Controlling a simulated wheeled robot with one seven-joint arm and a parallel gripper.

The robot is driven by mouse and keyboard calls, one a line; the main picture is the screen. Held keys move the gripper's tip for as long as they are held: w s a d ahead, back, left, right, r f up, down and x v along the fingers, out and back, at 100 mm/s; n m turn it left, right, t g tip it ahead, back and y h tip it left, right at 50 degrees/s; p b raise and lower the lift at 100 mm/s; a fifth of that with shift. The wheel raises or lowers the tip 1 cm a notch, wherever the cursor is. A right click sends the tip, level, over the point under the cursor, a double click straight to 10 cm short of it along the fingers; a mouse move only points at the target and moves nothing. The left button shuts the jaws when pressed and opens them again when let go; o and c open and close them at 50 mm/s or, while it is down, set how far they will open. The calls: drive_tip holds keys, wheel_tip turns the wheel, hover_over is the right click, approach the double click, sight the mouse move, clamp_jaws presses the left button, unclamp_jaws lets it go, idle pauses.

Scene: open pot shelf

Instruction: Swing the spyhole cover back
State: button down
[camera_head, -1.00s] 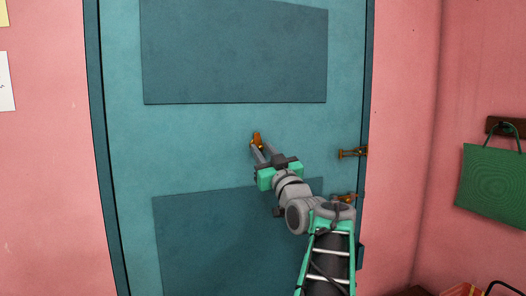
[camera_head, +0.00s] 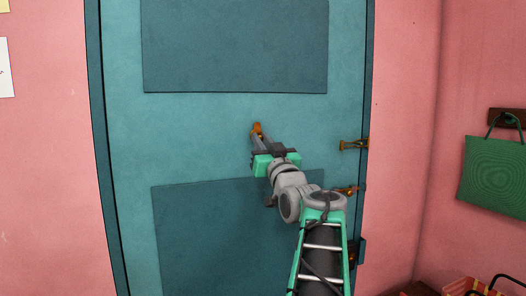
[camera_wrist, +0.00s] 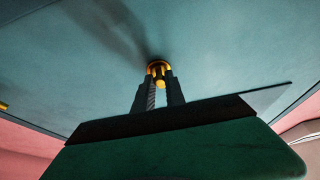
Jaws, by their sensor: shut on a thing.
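The brass spyhole cover (camera_head: 256,128) is a small orange-gold piece on the teal door (camera_head: 220,118), between its two dark panels. It also shows in the wrist view (camera_wrist: 158,67), at the fingertips. My gripper (camera_head: 259,138) reaches up to it from the lower right. In the wrist view my gripper (camera_wrist: 159,82) has its two dark fingers on either side of the brass piece, shut on it. The fingers hide part of the cover, and I cannot tell whether the spyhole lens is covered.
Two brass fittings, an upper one (camera_head: 354,144) and a lower one (camera_head: 350,190), sit at the door's right edge. A green bag (camera_head: 494,177) hangs on the pink right wall. The door surface left of my gripper is clear.

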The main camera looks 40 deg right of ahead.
drive_tip(key=c, duration=1.4)
unclamp_jaws()
drive_tip(key=b+v, duration=0.3)
drive_tip(key=v, duration=0.4)
drive_tip(key=shift+s+a+f, duration=0.15)
drive_tip(key=shift+s+a, duration=0.05)
drive_tip(key=shift+s, duration=0.1)
